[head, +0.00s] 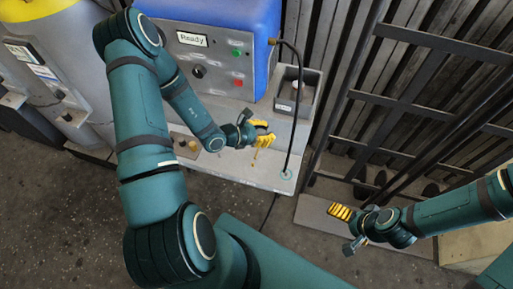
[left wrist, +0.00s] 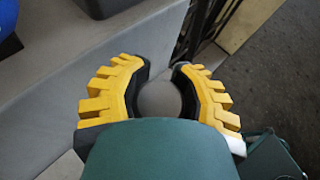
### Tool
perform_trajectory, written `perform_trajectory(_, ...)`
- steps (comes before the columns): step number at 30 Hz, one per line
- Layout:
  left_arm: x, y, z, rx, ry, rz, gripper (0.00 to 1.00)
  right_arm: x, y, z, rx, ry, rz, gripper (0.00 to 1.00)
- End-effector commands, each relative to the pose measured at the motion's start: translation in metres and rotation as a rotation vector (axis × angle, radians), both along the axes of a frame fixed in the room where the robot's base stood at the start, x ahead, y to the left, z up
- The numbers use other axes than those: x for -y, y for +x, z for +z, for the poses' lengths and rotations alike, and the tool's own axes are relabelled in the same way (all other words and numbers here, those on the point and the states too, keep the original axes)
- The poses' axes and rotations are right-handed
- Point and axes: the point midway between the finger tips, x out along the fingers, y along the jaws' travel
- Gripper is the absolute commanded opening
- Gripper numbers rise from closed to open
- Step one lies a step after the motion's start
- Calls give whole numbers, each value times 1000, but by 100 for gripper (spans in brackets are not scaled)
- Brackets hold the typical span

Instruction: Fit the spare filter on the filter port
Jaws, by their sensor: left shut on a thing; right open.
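My left gripper (head: 264,134) is over the light grey ledge of the blower housing, below the control panel. In the left wrist view its yellow fingers (left wrist: 160,90) are shut on a round, smooth grey thing (left wrist: 159,100), which seems to be the spare filter. Most of it is hidden by the fingers and the wrist. In the head view the held thing cannot be made out. I cannot tell which part is the filter port. My right gripper (head: 341,212) is open and empty at the right, apart from the housing.
The blue housing (head: 240,20) has a grey panel (head: 212,62) reading "Ready", with a knob and buttons. An open grey box (head: 296,92) stands to its right. A black hose (head: 299,110) runs down to the ledge (head: 255,172). Dark rails (head: 420,70) stand at the right.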

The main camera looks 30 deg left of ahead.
Motion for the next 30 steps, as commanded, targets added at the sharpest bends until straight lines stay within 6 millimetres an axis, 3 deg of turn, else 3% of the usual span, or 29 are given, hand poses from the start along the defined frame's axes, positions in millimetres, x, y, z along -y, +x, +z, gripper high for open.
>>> perform_trajectory(1,-6,-5,-22,-9,2,-13,0,0,-1,-8,-2,0,2,100)
perform_trajectory(6,-17,-17,-57,-22,11,-53,0,0,-3,-14,-7,2,6,100)
perform_trajectory(17,-19,-20,-74,-25,13,-65,0,0,-3,-23,-6,1,7,100)
perform_trajectory(30,-19,-20,-112,-25,13,-64,0,0,3,-52,7,-1,4,100)
